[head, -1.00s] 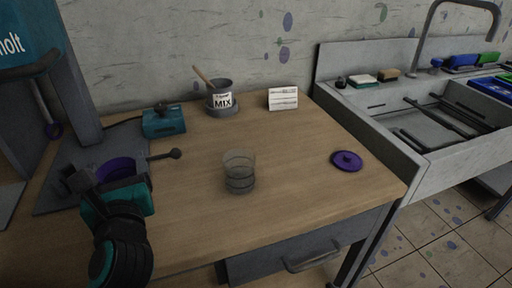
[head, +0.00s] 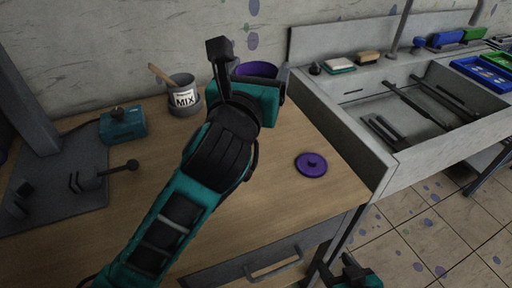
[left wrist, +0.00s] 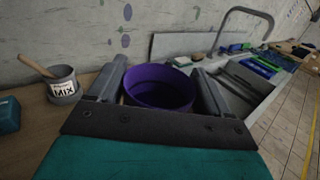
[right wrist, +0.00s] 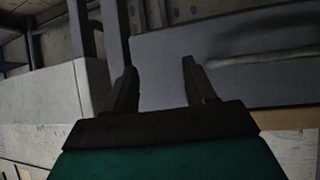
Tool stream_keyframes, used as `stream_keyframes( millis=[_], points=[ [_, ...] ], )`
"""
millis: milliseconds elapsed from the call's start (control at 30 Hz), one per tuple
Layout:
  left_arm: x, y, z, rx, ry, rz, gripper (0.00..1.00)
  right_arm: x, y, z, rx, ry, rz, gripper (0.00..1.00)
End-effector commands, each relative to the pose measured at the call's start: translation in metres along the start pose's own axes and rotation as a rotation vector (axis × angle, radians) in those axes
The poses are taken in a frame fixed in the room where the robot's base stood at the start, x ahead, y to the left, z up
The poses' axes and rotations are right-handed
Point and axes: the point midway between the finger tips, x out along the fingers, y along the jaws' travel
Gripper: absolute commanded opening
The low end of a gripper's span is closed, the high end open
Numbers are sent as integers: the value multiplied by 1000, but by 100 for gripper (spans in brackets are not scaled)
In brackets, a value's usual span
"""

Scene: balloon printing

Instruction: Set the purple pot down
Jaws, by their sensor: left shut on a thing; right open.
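The purple pot (head: 256,69) is held in my left gripper (head: 248,72), above the back of the wooden table. In the left wrist view the pot (left wrist: 158,88) sits between the two fingers, upright, with its open rim showing. My left arm covers its lower part in the head view, so I cannot tell its height above the table. The round purple lid (head: 311,164) lies on the table's right part, apart from the pot. My right gripper (right wrist: 160,80) is open and empty, low by the drawer front.
The grey MIX pot (head: 183,95) with a stick stands left of the gripper. A teal box (head: 122,125) and a grey stand base (head: 62,185) are further left. The sink (head: 400,130) adjoins on the right. The table around the lid is clear.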

Motion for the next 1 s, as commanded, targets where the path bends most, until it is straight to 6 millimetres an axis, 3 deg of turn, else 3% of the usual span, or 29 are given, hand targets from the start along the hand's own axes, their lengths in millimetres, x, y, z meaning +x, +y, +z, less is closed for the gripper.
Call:
stream_keyframes(
  millis=[167, 533, 867, 1000],
  points=[
    [0, 0, -21, 2, 3, 1, 44, 4, -1, 6, 4, -2, 0, 56],
    [0, 0, -118, 1, 3, 1, 44, 21, -2, 30, 4, -4, -2, 56],
    [0, 0, -153, 0, 0, 1, 44, 27, -3, 40, 3, -4, -2, 56],
    [0, 0, -180, 1, 2, 1, 44, 34, -3, 48, 1, -6, -4, 56]
  ],
)
